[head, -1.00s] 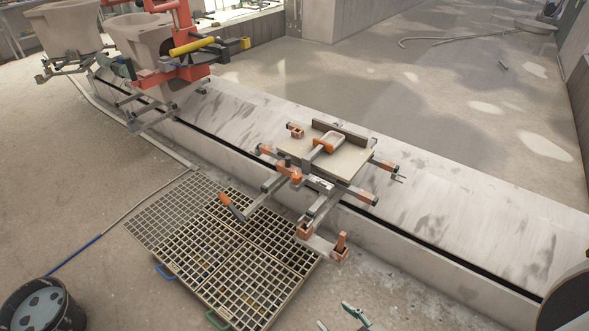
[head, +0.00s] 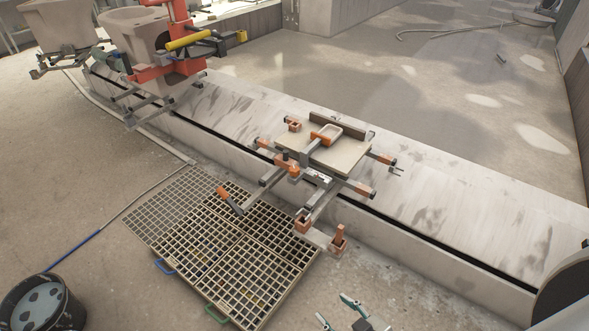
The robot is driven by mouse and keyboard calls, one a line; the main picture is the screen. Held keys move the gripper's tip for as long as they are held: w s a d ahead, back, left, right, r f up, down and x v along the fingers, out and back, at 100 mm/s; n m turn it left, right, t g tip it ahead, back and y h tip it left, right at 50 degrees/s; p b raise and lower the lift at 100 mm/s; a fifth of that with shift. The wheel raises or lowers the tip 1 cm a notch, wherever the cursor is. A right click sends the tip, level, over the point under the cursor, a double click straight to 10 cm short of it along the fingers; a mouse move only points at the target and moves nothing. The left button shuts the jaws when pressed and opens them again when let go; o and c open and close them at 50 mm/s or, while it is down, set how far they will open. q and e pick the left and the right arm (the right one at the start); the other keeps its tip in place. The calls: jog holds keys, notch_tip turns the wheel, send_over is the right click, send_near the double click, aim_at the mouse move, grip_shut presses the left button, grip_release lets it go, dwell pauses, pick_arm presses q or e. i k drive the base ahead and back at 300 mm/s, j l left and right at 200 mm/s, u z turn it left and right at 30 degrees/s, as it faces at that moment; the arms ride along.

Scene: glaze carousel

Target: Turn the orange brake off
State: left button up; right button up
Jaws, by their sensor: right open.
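A low wheelless-looking carriage (head: 340,158) with a pale board and grey bars sits across the long stone track. A grey lever with an orange grip (head: 225,193) sticks out from its front left side over the grating. A shorter orange piece (head: 293,169) stands at the board's front corner. I cannot tell for certain which of these is the brake, nor its setting. My right gripper (head: 337,311) shows at the bottom edge, its teal-tipped fingers apart and empty. It is below and to the right of the orange grip, well clear of it. My left gripper is out of view.
A floor grating (head: 147,240) lies in front of the track (head: 450,215). A dark bucket (head: 45,300) stands at lower left, with a hose near it. A red frame with a yellow bar (head: 190,42) and pale basins (head: 135,27) stands at upper left.

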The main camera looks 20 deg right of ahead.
aim_at(220, 190)
jog(key=i+l, duration=0.15)
jog(key=l, duration=0.25)
jog(key=i+l+u, duration=0.15)
jog(key=l, duration=0.3)
jog(key=i+l, duration=0.2)
jog(key=l, duration=0.2)
jog(key=i+l+u, duration=0.1)
jog(key=l, duration=0.35)
jog(key=i+l+u, duration=0.1)
jog(key=l, duration=0.35)
jog(key=i+l, duration=0.2)
jog(key=l, duration=0.25)
jog(key=u, duration=0.05)
